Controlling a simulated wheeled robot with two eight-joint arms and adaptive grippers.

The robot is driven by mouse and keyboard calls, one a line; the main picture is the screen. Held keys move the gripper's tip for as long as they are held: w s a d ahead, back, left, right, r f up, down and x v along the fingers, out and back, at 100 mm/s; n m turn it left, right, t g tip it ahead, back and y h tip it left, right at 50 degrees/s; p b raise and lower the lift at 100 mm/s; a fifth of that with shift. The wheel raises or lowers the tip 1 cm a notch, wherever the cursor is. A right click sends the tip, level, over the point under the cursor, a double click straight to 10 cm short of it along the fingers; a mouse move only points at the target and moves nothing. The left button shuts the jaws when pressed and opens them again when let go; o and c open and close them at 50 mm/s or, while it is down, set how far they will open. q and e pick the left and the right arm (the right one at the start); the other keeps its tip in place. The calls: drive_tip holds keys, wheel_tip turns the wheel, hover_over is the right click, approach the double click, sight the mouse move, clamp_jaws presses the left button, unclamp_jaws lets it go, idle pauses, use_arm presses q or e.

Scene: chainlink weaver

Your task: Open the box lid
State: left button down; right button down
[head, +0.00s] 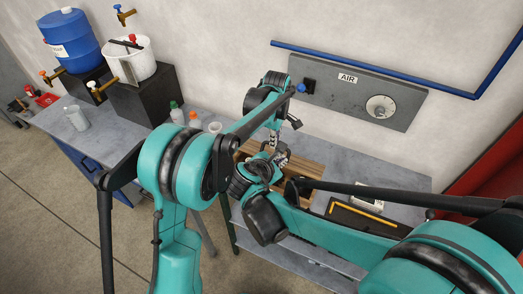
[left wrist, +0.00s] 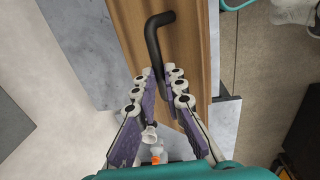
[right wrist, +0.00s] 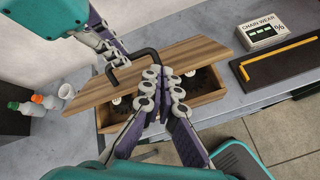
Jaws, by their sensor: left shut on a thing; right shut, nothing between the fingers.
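The wooden box (right wrist: 208,95) stands on the grey bench. Its brown wooden lid (right wrist: 205,45) is tilted up, with a dark gap at the front showing dark round parts inside. A black bent handle (right wrist: 143,55) sits on the lid; the left wrist view shows it too (left wrist: 152,38). My left gripper (left wrist: 164,75) is shut around one end of the handle. My right gripper (right wrist: 163,75) is shut and empty, just in front of the gap, its tips overlapping the lid's front edge in view. I cannot tell if they touch it. In the head view my arms partly hide the box.
A chain wear gauge box (right wrist: 262,30) and a black tray with a yellow bar (right wrist: 278,65) lie right of the box. Bottles (right wrist: 28,108) and a white cup (right wrist: 66,91) stand to its left. A wall panel (head: 345,92) rises behind the bench.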

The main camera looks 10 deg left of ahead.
use_arm(q)
drive_tip(key=shift+w+d+f, duration=0.2)
use_arm(e)
drive_tip(key=a+f+n+t, duration=0.2)
drive_tip(key=a+n, duration=0.5)
drive_tip(key=a, duration=0.3)
drive_tip(key=shift+t, duration=0.3)
drive_tip(key=x, duration=1)
drive_tip(key=shift+s+d, duration=0.1)
